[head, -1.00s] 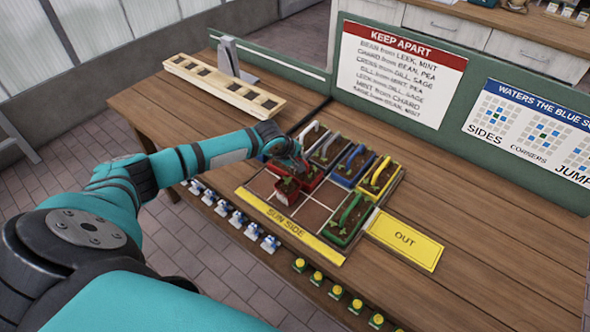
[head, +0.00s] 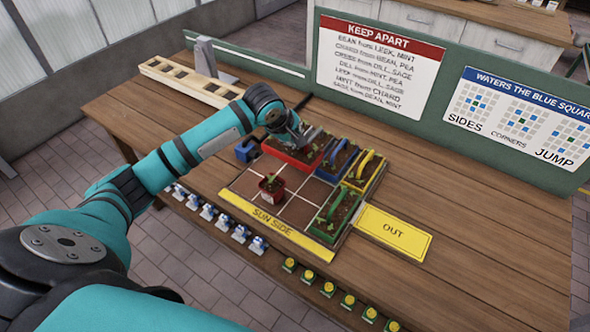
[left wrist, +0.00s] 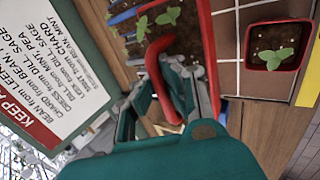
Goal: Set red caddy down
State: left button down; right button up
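The red caddy (head: 311,168) is a long red box of soil with green sprouts. In the head view it hangs at or over the back left of the tray, and I cannot tell its height. My left gripper (head: 300,132) is over it. In the left wrist view the red handle (left wrist: 153,72) lies between the fingers of my left gripper (left wrist: 168,100), which look closed on it. The tray (head: 275,228) has brown squares and a yellow "SUN SIDE" edge. A small red pot (head: 270,187) stands on a front left square. My right gripper is not in view.
Blue (head: 337,161), yellow (head: 363,170) and green (head: 334,215) caddies stand on the tray. Another blue object (head: 247,150) is left of it. A yellow OUT mat (head: 394,232) lies to the right. A wooden rack (head: 190,81) is behind left. Several front squares are bare.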

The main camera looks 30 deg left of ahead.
aim_at(306, 158)
pick_arm(q)
jog(key=d, duration=0.4)
jog(key=shift+s+d+f, duration=0.15)
jog(key=shift+s+f, duration=0.15)
notch_tip(306, 158, down, 5)
jog(key=shift+f+p, duration=0.1)
jog(key=shift+p, duration=0.35)
jog(key=shift+f, duration=2)
jog(key=c, duration=1.5)
grip_release()
jog(key=shift+f, duration=0.1)
jog(key=v, duration=1.2)
